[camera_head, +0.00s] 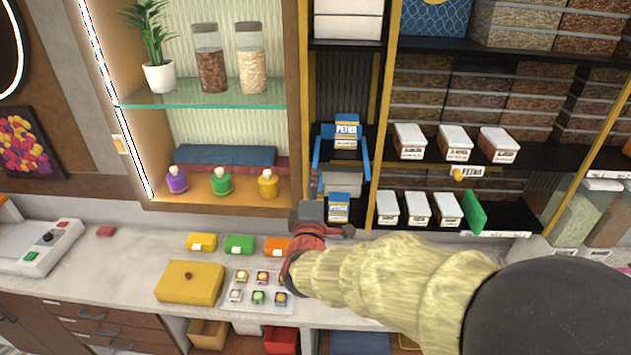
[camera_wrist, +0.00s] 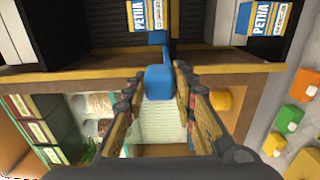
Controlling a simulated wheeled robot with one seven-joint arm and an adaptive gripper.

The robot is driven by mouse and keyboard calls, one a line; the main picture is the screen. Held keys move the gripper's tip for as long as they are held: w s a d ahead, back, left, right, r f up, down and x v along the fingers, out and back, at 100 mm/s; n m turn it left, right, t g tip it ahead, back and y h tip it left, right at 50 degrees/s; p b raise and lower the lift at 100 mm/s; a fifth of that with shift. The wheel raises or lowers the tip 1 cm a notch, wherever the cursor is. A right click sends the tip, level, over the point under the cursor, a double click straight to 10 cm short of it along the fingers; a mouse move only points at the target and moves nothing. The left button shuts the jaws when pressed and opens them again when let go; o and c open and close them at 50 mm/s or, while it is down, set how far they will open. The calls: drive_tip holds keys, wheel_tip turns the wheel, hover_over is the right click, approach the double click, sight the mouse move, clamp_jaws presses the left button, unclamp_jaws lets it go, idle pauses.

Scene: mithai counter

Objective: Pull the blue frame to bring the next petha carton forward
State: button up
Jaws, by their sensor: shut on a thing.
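The blue frame (camera_head: 366,162) sits in the narrow shelf bay, its arms at both sides of a blue, white and orange petha carton (camera_head: 347,132). A second petha carton (camera_head: 339,206) stands lower in the same bay. Both cartons also show at the top of the wrist view, one near the middle (camera_wrist: 145,15) and one at the right (camera_wrist: 265,18). My gripper (camera_head: 313,212) is in front of the bay. In the wrist view its fingers (camera_wrist: 158,95) are shut on the frame's blue handle (camera_wrist: 158,82). My gripper hides part of the handle in the head view.
White-topped cartons (camera_head: 455,142) fill the shelves to the right, with a green panel (camera_head: 474,211) beside the lower row. A glass shelf (camera_head: 200,95) with jars is at left. The counter below holds a yellow box (camera_head: 189,283) and a sweets tray (camera_head: 250,303).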

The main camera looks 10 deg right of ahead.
drive_tip(key=shift+p+v, duration=0.3)
drive_tip(key=shift+v, duration=0.65)
drive_tip(key=o, duration=2)
drive_tip(key=shift+o, duration=0.3)
drive_tip(key=shift+s+a, duration=0.1)
drive_tip(key=shift+s, duration=0.05)
drive_tip(key=p+v, duration=0.3)
drive_tip(key=v, duration=0.5)
